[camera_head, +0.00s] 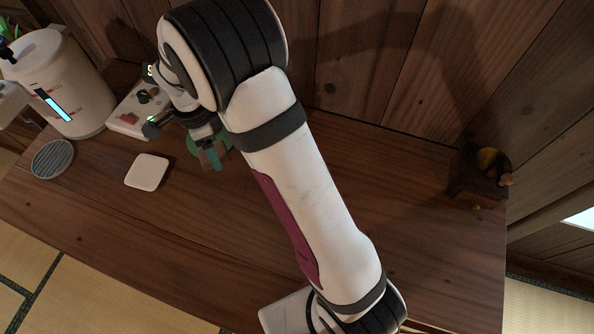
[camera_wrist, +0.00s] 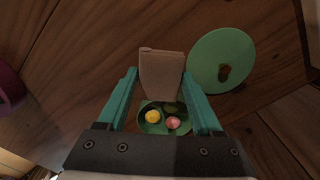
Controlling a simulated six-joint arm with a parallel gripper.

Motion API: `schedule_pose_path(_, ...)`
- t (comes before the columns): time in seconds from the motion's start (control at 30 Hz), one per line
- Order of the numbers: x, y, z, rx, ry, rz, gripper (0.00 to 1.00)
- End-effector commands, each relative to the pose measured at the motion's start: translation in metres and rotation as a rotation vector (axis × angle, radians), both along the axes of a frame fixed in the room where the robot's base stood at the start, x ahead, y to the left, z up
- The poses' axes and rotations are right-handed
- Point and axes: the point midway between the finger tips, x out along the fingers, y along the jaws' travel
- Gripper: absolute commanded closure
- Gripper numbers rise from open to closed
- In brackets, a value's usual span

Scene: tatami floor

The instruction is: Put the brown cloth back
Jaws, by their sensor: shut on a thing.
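My gripper (camera_wrist: 160,78) has teal fingers and is shut on the brown cloth (camera_wrist: 162,66), which shows as a folded tan-brown piece between the fingertips. In the head view my gripper (camera_head: 213,157) is beyond my arm, above the wooden surface, with a small part of the brown cloth (camera_head: 205,159) beside the teal finger. In the wrist view a green dish (camera_wrist: 143,124) with a yellow ball and a pink ball shows below the cloth. A flat green plate (camera_wrist: 205,62) with a brown spot lies to the right. Whether the cloth touches anything is unclear.
A white container (camera_head: 62,80) with a lit blue strip stands at the left. A grey ribbed disc (camera_head: 53,159), a white square pad (camera_head: 147,171) and a white box with controls (camera_head: 128,122) lie nearby. A dark wooden object (camera_head: 474,178) stands at the right. The right-hand surface is mostly clear.

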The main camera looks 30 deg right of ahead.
Motion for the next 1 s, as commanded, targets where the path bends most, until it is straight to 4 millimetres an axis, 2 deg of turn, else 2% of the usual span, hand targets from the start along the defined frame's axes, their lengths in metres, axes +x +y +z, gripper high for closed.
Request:
schedule_pose_path(0.03,-0.001,-0.022,0.003,0.000,-0.001,-0.041,0.85)
schedule_pose_path(0.17,-0.014,-0.085,0.009,0.000,-0.001,-0.161,0.85)
schedule_pose_path(0.27,-0.037,-0.140,0.014,-0.001,0.000,-0.275,0.85)
schedule_pose_path(0.4,-0.090,-0.215,0.021,0.000,-0.001,-0.462,0.85)
schedule_pose_path(0.5,-0.135,-0.254,0.025,0.000,-0.001,-0.591,0.85)
schedule_pose_path(0.63,-0.182,-0.280,0.027,-0.001,-0.001,-0.714,0.85)
schedule_pose_path(0.7,-0.199,-0.286,0.027,0.000,-0.001,-0.755,0.85)
schedule_pose_path(0.77,-0.207,-0.288,0.027,0.000,0.001,-0.776,0.85)
schedule_pose_path(0.87,-0.199,-0.280,0.017,0.002,0.004,-0.785,0.85)
schedule_pose_path(1.0,-0.162,-0.254,-0.010,0.001,0.006,-0.778,0.85)
